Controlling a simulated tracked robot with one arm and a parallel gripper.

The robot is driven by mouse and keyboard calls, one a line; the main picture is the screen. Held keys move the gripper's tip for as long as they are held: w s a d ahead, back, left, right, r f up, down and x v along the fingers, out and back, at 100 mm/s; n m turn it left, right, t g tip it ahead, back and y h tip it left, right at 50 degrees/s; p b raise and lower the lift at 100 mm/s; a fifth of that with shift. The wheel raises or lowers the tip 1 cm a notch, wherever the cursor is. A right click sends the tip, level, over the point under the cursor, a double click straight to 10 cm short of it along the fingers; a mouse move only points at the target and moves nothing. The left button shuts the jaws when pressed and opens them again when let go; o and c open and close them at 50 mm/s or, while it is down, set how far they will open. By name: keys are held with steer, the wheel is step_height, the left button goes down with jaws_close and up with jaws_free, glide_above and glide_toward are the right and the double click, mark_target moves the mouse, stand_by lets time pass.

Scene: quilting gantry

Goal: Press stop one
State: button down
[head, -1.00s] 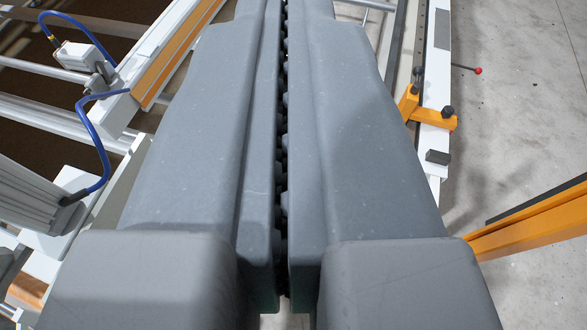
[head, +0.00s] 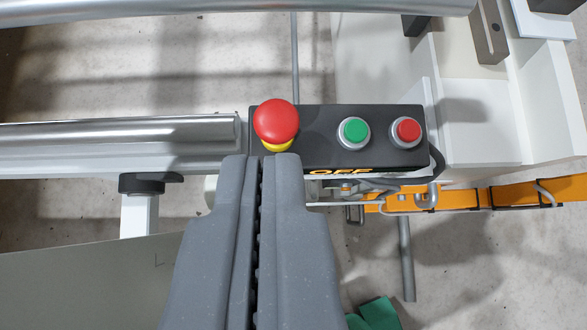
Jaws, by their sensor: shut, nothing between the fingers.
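A black control box (head: 320,130) lies across the middle of the view. A large red mushroom button (head: 276,120) with a yellow collar stands at its left end. A green button (head: 354,132) in a metal ring is to its right, and a smaller red button (head: 406,131) is at the right end. My gripper (head: 262,158) is shut and empty. Its tips appear just below the mushroom button in the picture and overlap the box's lower edge; I cannot tell whether they touch. The lettering "OFF" shows partly beside the fingers; the rest is hidden.
A shiny metal roller (head: 120,134) runs in from the left to the box. An orange beam (head: 480,198) with cables lies at lower right. White tray walls (head: 480,105) stand at upper right. A green object (head: 374,314) lies at the bottom.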

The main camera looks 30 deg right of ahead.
steer(key=shift+f, duration=0.6)
steer(key=shift+d+f, duration=0.1)
steer(key=b, duration=0.2)
glide_above(275, 105)
steer(key=s, duration=0.3)
steer(key=f, duration=0.6)
steer(key=shift+w+a+f, duration=0.15)
steer(key=shift+a+f, duration=0.15)
steer(key=shift+a, duration=0.1)
step_height(275, 105, down, 3)
steer(key=shift+f, duration=0.2)
steer(key=shift+w+f, duration=0.1)
steer(key=shift+f, duration=0.35)
